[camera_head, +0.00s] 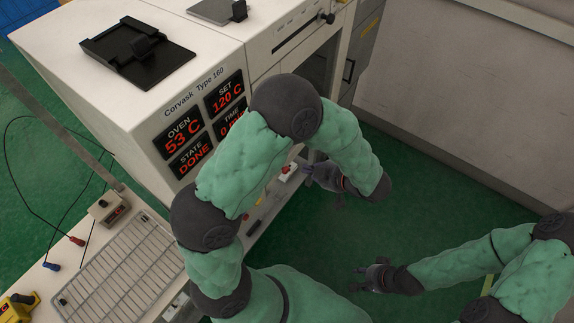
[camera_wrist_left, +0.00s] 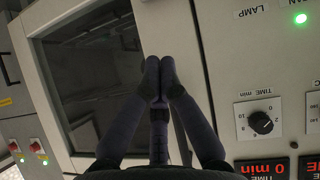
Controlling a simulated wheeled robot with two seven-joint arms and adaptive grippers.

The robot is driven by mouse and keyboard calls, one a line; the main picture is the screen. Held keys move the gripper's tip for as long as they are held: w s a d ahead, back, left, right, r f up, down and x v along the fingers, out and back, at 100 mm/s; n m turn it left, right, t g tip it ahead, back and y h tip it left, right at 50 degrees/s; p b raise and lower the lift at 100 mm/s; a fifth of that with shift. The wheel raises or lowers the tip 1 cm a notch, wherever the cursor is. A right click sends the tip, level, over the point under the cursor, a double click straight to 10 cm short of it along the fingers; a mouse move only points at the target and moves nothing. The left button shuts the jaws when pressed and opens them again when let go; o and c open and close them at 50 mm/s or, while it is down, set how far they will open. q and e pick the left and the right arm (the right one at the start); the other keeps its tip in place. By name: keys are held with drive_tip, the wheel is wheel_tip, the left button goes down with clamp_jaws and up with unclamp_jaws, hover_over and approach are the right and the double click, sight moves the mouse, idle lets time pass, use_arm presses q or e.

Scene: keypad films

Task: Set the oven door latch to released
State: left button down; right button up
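The oven (camera_head: 150,88) is a white cabinet with red displays reading OVEN 53 C, SET 120 C and STATE DONE. Its dark-windowed door (camera_wrist_left: 85,85) shows in the left wrist view, beside a light panel. My left gripper (camera_head: 311,173) is low in front of the oven. In the left wrist view its fingertips (camera_wrist_left: 159,66) are drawn together in front of the door's panel-side edge, with nothing clearly between them. No latch can be made out; the fingers cover part of that edge. My right gripper (camera_head: 358,279) is over the green floor, fingers apart and empty.
The control panel has a time knob (camera_wrist_left: 261,122) and a lit green lamp (camera_wrist_left: 301,18). A wire rack (camera_head: 120,265) lies at lower left. A black tray-like holder (camera_head: 135,55) sits on the oven. A grey cabinet (camera_head: 465,95) stands behind; open floor lies between.

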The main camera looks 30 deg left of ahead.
use_arm(q)
drive_tip(key=d+f+b+x, duration=0.1)
drive_tip(key=f+b+x, duration=0.1)
drive_tip(key=x, duration=1.1)
drive_tip(key=shift+w+d+b, duration=0.2)
drive_tip(key=shift+d+b, duration=0.1)
drive_tip(key=shift+d, duration=0.1)
drive_tip(key=shift+f, duration=0.1)
drive_tip(key=shift+w+f+p, duration=0.1)
drive_tip(key=shift+f+p, duration=0.1)
drive_tip(key=shift+p, duration=0.35)
